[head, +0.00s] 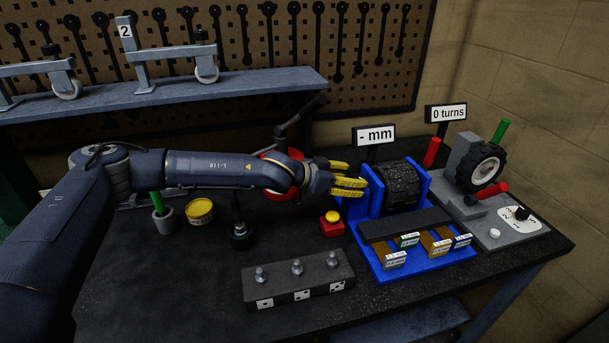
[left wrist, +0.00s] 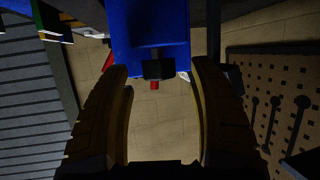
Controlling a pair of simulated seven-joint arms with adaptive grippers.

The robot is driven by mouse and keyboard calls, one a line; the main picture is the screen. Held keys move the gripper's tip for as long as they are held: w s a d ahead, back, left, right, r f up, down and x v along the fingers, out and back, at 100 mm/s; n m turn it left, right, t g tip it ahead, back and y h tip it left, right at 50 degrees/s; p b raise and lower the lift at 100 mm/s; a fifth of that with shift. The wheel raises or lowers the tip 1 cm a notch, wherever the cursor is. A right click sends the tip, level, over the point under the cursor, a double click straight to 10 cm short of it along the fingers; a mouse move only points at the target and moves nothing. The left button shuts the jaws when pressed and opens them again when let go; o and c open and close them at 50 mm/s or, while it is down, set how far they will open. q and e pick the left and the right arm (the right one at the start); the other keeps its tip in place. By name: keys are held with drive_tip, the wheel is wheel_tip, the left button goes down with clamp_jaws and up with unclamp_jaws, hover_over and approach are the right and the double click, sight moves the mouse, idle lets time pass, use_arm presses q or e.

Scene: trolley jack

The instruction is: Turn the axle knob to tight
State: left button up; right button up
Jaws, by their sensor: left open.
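My left gripper (head: 352,180) is open, its yellow fingers pointing right at the left side of a blue stand (head: 422,262) that holds a black ribbed roller (head: 403,186). In the left wrist view my open fingers (left wrist: 160,72) frame a dark block-like knob (left wrist: 158,68) with a small red end, in front of the blue panel (left wrist: 150,28). It may be the axle knob; contact cannot be told. In the head view that spot is hidden behind the fingers. Another black knob (head: 522,213) sits on a marked white dial at the right. My right gripper is not in view.
A grey fixture with a wheel (head: 486,170) and a red handle stands right of the blue stand. A red box with a yellow button (head: 332,222) is below my gripper. A dark block with bolts (head: 298,283) lies in front. Signs read "- mm" (head: 375,135) and "0 turns" (head: 447,113).

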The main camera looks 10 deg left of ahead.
use_arm(q)
drive_tip(key=v, duration=1.5)
drive_tip(key=shift+s, duration=0.2)
